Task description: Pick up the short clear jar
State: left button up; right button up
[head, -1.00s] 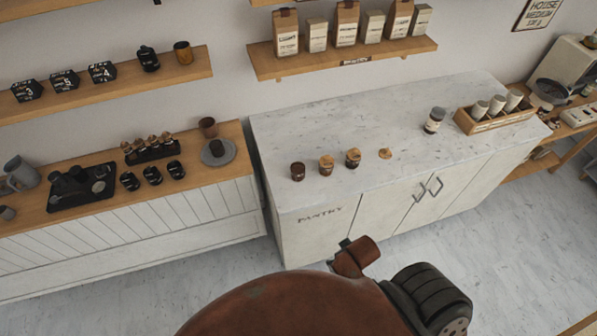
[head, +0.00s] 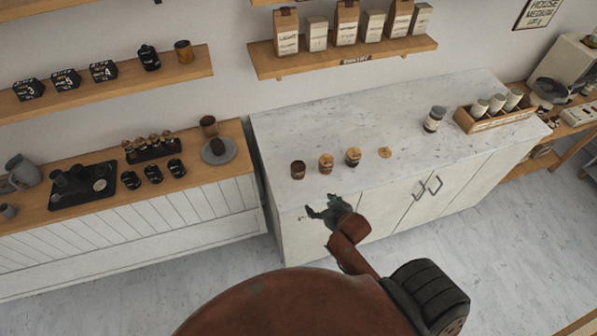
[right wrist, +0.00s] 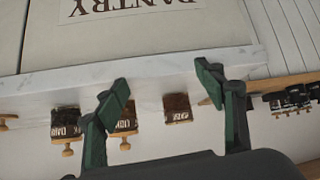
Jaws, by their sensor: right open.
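Three short clear jars with dark contents stand in a row on the marble pantry counter (head: 400,140). The left jar (head: 298,170) has no lid; the middle jar (head: 326,164) and right jar (head: 353,157) have cork lids. Which one is meant I cannot tell. My right gripper (head: 318,208) is open and empty, in front of the counter's front edge, nearest the left and middle jars. In the right wrist view the picture is upside down; the lidless jar (right wrist: 178,108) shows between the open fingers (right wrist: 163,85), beyond them. My left gripper is out of view.
A loose cork lid (head: 385,153) lies right of the jars. A taller grey-lidded jar (head: 434,119) and a wooden crate (head: 497,121) of jars stand farther right. A wooden-topped cabinet (head: 95,206) with cups stands left.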

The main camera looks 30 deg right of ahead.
aim_at(302, 174)
jog(key=w+r+t, duration=0.1)
jog(key=w, duration=0.2)
jog(key=w+r+t, duration=0.1)
jog(key=w, duration=0.2)
jog(key=w+r+t+y, duration=0.1)
jog(key=w+r, duration=0.1)
jog(key=w, duration=0.2)
jog(key=shift+d+t, duration=0.3)
jog(key=shift+d, duration=0.1)
jog(key=shift+w, duration=0.3)
jog(key=x, duration=0.7)
jog(key=shift+s+a+f, duration=0.15)
jog(key=shift+a+f, duration=0.1)
jog(key=shift+a, duration=0.1)
jog(key=shift+s, duration=0.1)
jog(key=shift+c, duration=0.2)
jog(key=c, duration=1.4)
jog(key=shift+r, duration=0.15)
